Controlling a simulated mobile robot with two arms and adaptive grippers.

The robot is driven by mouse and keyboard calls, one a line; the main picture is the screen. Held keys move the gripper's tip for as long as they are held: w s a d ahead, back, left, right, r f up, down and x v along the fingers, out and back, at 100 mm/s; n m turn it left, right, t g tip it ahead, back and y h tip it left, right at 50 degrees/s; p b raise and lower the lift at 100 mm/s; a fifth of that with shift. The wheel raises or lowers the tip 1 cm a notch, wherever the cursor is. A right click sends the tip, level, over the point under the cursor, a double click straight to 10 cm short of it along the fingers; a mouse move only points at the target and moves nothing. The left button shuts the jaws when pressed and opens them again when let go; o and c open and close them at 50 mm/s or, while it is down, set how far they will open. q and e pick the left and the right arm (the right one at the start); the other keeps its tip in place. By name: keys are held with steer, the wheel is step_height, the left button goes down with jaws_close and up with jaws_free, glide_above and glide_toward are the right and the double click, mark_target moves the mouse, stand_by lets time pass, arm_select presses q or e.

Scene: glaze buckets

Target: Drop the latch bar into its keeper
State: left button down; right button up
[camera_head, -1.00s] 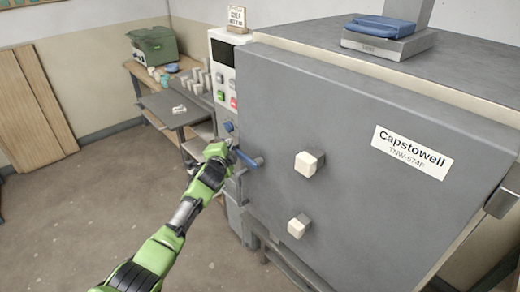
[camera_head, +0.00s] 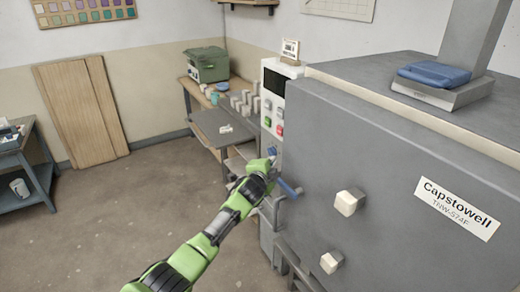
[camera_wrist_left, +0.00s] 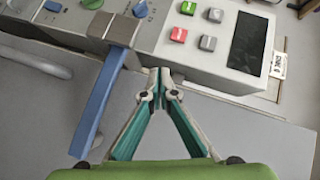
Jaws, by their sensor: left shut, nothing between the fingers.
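The latch bar, a blue bar, shows at the left edge of the kiln door in the head view (camera_head: 289,188). In the left wrist view the blue bar (camera_wrist_left: 97,105) runs from the control panel side down to the lower left. My left gripper (camera_wrist_left: 160,76) is shut and empty, to the right of the bar and apart from it in that view. In the head view my left gripper (camera_head: 273,166) is close to the bar, by the panel. I cannot clearly make out the keeper or whether the bar sits in it. My right gripper is not in view.
The grey kiln door (camera_head: 390,170) has two pale blocks on its front. The control panel (camera_head: 275,105) with knobs and buttons is beside it. A grey table (camera_head: 222,128) and a bench with a green box (camera_head: 206,65) stand behind.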

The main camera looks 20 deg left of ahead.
arm_select(q)
steer(key=s+a+r+b, duration=0.1)
steer(key=s+a+r, duration=0.3)
steer(key=s+r, duration=0.1)
steer(key=shift+s+a+r+b, duration=0.15)
steer(key=shift+s+r+b, duration=0.15)
steer(key=shift+r, duration=0.5)
